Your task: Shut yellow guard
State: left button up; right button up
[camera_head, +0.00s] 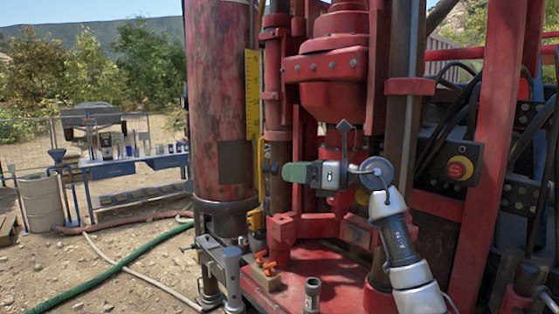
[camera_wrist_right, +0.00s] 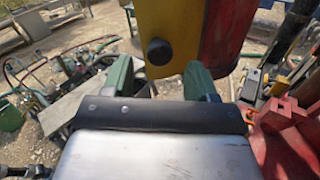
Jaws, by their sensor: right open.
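The yellow guard (camera_head: 252,95) shows in the head view as a narrow upright yellow strip beside the red rusty cylinder. In the right wrist view its yellow plate (camera_wrist_right: 180,18) carries a round black knob (camera_wrist_right: 159,51) near its lower end. My right gripper (camera_head: 287,172) has green fingers pointing left toward the guard. In the right wrist view my right gripper (camera_wrist_right: 158,80) is open, with the knob and the plate's lower end showing between and beyond the fingers. I cannot tell if the fingers touch the plate.
The red cylinder (camera_head: 217,100) stands left of the guard, and red rig machinery (camera_head: 335,80) stands behind my right arm. A control box with a red button (camera_head: 460,168) is at the right. Orange-handled valves (camera_head: 265,265) sit low on the rig. A blue bench (camera_head: 125,165) stands far left.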

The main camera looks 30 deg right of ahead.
aim_at(261, 167)
jog(key=shift+p+x, duration=0.6)
jog(key=shift+x, duration=1.3)
grip_shut()
